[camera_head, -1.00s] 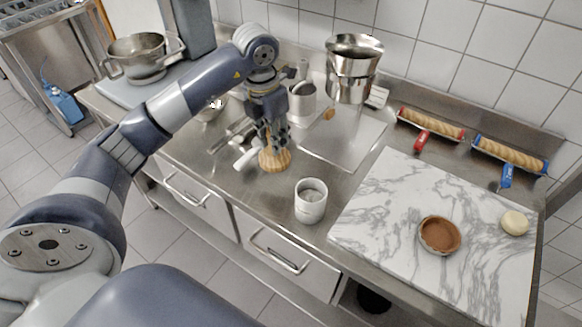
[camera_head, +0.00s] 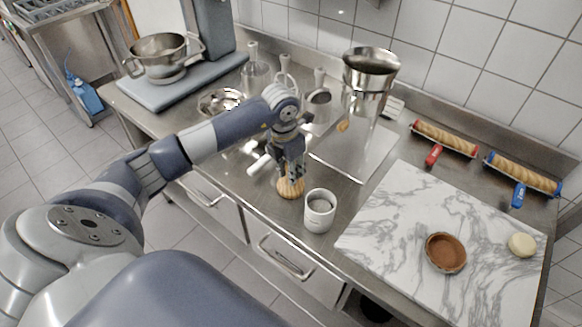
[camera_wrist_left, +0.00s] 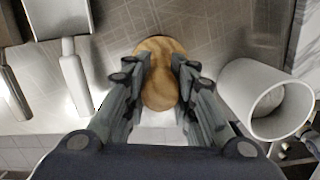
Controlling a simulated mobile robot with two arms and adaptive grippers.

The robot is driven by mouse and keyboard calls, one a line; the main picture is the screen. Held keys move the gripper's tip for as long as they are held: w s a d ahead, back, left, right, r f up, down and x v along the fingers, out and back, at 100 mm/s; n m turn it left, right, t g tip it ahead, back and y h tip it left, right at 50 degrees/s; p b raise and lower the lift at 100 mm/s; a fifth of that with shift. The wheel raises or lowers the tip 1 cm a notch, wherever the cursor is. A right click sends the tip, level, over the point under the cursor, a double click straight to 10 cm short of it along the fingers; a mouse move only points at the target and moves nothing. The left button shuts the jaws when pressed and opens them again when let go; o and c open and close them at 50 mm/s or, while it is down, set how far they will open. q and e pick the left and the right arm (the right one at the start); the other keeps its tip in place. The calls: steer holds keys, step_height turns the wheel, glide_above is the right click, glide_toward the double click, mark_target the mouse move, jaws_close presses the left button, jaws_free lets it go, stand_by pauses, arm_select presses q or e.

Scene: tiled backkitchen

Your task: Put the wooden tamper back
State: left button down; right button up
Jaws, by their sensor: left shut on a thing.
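The wooden tamper (camera_head: 290,188) is light brown with a round wooden end, low over the steel counter in the head view. My left gripper (camera_head: 293,172) is shut on it from above. In the left wrist view, the tamper (camera_wrist_left: 160,75) sits between the fingers of the left gripper (camera_wrist_left: 160,88). Whether its lower end touches the counter I cannot tell. A white cup (camera_head: 319,212) stands just right of the tamper; it also shows in the left wrist view (camera_wrist_left: 240,88). My right gripper is not in view.
A marble board (camera_head: 400,215) holds a brown tart shell (camera_head: 445,253) and a pale dough ball (camera_head: 522,245). Two dough rolls in red (camera_head: 445,138) and blue (camera_head: 522,175) holders lie behind it. A steel container (camera_head: 369,80) stands at the back. White-handled tools (camera_wrist_left: 72,75) lie left of the tamper.

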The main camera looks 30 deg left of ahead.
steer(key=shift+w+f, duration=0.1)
arm_select(q)
steer(key=c, duration=1.8)
jaws_free()
steer(key=shift+f, duration=0.2)
steer(key=o, duration=0.5)
steer(key=shift+r, duration=0.1)
steer(key=shift+c, duration=0.2)
steer(key=shift+r, duration=0.45)
steer(key=r+b, duration=0.1)
steer(key=r, duration=0.2)
steer(key=s+r+b, duration=0.1)
steer(key=r, duration=0.3)
steer(key=r+b, duration=0.2)
steer(key=r, duration=0.1)
steer(key=shift+s+a+r, duration=0.15)
steer(key=shift+s+r, duration=0.05)
steer(key=shift+r, duration=0.45)
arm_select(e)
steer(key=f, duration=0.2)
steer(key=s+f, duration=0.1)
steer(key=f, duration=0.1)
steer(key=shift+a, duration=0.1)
